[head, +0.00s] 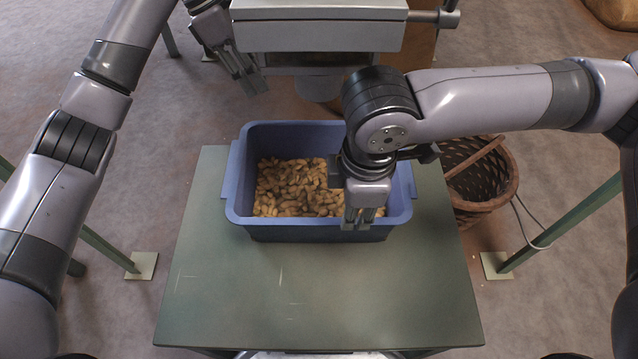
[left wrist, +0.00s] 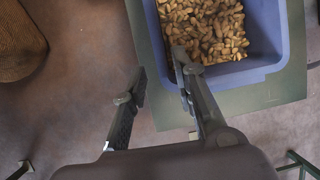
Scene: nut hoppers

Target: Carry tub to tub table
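The blue tub (head: 232,185), filled with brown nuts (head: 300,185), stands upright on a green-topped table (head: 320,300). The tub and nuts also show at the upper right of the left wrist view (left wrist: 262,65). My left gripper (head: 252,88) is beyond the tub's back left corner, apart from it in the head view. In the left wrist view its fingers (left wrist: 160,85) are spread with nothing between them. My right gripper (head: 362,222) points down over the tub's front right part, its fingertips overlapping the front rim. Whether it touches or grips the rim is unclear.
A grey hopper machine (head: 318,30) stands behind the tub. A woven basket (head: 480,180) is on the floor right of the table, with green legs (head: 565,225) of another stand nearby. The front of the tabletop is bare.

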